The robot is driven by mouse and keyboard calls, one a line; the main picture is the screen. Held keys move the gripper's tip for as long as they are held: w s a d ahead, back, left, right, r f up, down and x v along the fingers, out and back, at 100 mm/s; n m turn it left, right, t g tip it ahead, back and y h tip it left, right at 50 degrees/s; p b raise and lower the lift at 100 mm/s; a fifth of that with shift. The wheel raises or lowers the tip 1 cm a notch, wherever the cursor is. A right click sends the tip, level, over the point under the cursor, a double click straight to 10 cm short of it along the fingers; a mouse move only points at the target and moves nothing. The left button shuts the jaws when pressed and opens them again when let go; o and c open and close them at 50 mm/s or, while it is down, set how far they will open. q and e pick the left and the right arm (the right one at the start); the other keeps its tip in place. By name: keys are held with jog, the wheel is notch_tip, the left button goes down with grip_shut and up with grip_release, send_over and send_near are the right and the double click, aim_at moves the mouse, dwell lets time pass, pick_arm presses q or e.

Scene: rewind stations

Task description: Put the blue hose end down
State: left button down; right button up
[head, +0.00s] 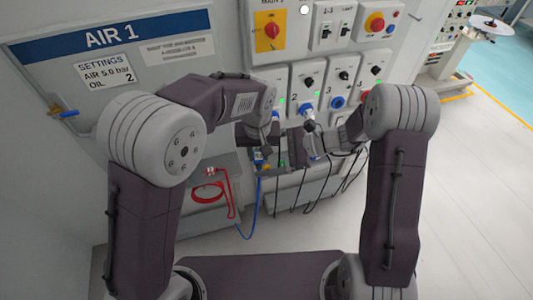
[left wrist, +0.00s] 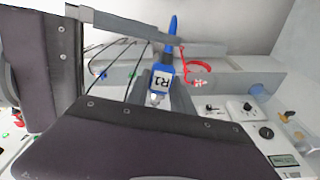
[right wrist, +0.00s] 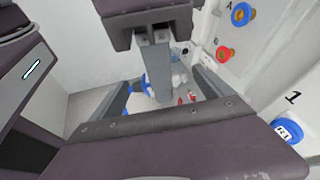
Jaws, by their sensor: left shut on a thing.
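The blue hose end (left wrist: 161,80), with a white label reading R1, is between the fingers of my left gripper (left wrist: 165,98), which is shut on it. In the head view my left gripper (head: 264,150) holds it in front of the panel, above the grey ledge. Its blue hose (head: 252,205) hangs down from it in a loop. My right gripper (right wrist: 163,92) has its fingers spread apart. In the head view the right gripper (head: 322,148) is just below the station 2 and 3 sockets. Some blue and white parts show beyond its fingers, too small to tell apart.
Black cables (head: 300,190) hang along the panel's lower front. Switches and sockets (head: 337,101) cover the panel. The floor (head: 470,190) at the right is clear.

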aim_at(259, 159)
jog(key=c, duration=1)
pick_arm(q)
jog(key=c, duration=1)
grip_release()
jog(key=shift+c, duration=0.2)
pick_arm(e)
jog(key=shift+c, duration=0.6)
pick_arm(q)
notch_tip(259, 159, up, 12)
jog(key=s, duration=0.2)
jog(key=s+a+f, duration=0.6)
jog(key=a+f, duration=0.2)
jog(key=a, duration=0.1)
jog(key=s+a+f, duration=0.6)
jog(key=a+f, duration=0.2)
jog(key=f, duration=0.1)
jog(key=shift+s+a+g, duration=0.15)
jog(key=shift+a+g, duration=0.15)
jog(key=shift+a, duration=0.1)
